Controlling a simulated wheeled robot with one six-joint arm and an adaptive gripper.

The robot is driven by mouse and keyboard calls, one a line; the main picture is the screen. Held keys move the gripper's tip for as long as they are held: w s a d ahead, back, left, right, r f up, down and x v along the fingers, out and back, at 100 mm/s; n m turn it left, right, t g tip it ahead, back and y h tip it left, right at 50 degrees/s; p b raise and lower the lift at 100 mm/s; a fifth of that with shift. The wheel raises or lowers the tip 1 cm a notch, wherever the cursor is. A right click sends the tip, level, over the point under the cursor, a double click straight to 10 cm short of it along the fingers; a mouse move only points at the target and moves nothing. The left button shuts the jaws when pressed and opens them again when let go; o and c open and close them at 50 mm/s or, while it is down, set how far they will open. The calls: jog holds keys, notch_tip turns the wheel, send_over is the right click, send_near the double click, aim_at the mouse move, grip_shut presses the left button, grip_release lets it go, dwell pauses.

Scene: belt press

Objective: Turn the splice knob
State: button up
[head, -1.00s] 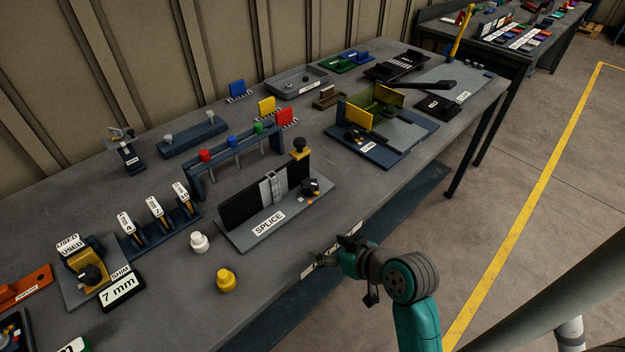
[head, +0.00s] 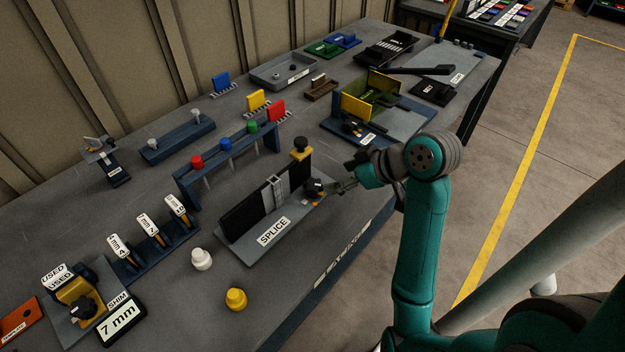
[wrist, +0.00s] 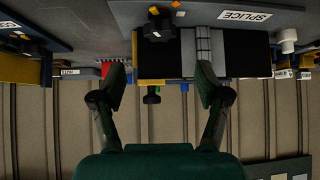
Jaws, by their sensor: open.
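The splice fixture is a grey plate (head: 290,222) with a SPLICE label and an upright black strip (head: 245,210) crossed by a grey clamp piece. A black lobed knob (head: 314,187) stands at its right end; it also shows at the top of the wrist view (wrist: 159,27). A second black knob (head: 300,143) sits on a yellow block behind the strip. My gripper (head: 342,187) is open and empty, just right of the lobed knob in the head view. In the wrist view its fingers (wrist: 160,82) are spread, with the lobed knob beyond them. Contact cannot be told.
A blue-based fixture with a yellow plate (head: 355,106) stands beyond my gripper. The table's front edge is close.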

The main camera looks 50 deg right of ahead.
aim_at(314, 184)
jog(key=x, duration=1)
jog(key=shift+a, duration=0.1)
jog(key=shift+s, duration=0.1)
jog(key=c, duration=1.2)
jog(key=shift+o, duration=0.2)
